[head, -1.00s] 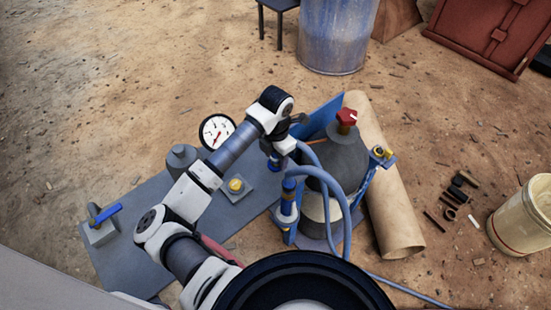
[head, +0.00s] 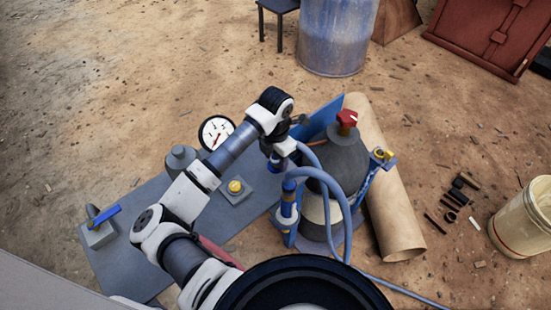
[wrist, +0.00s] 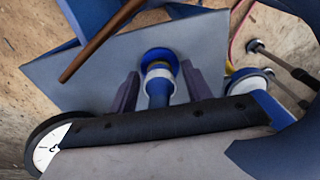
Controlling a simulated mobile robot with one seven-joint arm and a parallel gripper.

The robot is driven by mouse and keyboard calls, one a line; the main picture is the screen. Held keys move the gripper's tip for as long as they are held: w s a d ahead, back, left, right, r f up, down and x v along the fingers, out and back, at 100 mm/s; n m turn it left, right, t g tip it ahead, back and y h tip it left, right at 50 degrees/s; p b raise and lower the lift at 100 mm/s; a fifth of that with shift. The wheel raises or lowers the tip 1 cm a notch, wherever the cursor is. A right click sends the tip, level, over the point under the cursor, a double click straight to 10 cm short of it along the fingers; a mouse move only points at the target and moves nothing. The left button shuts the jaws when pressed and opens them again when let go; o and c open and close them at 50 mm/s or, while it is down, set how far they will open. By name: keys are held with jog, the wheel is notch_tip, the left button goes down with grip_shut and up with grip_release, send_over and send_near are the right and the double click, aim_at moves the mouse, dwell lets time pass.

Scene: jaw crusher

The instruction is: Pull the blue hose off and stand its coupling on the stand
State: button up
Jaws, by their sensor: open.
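My gripper (wrist: 160,88) is open, one dark finger on each side of a blue coupling (wrist: 160,85) with a pale ring. In the wrist view this coupling stands over a grey plate, its lower end at a blue collar. In the head view my wrist hides most of it; its blue lower part (head: 275,163) shows below. The blue hose (head: 340,195) loops down to the right past the grey bottle. I cannot tell which is the stand.
A dial gauge (head: 215,131), a yellow knob (head: 235,186) and a blue-handled valve (head: 103,216) are on the grey plate (head: 130,255). The grey bottle (head: 338,160) has a red knob. A tan roll (head: 392,215) lies behind it. A cream bucket (head: 522,222) stands right.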

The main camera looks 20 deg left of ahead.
jog(key=shift+f+b, duration=0.1)
jog(key=shift+b, duration=0.2)
dwell(0.4)
grip_shut()
jog(key=shift+r, duration=0.25)
jog(key=shift+r+p, duration=1.15)
jog(key=shift+r, duration=1.7)
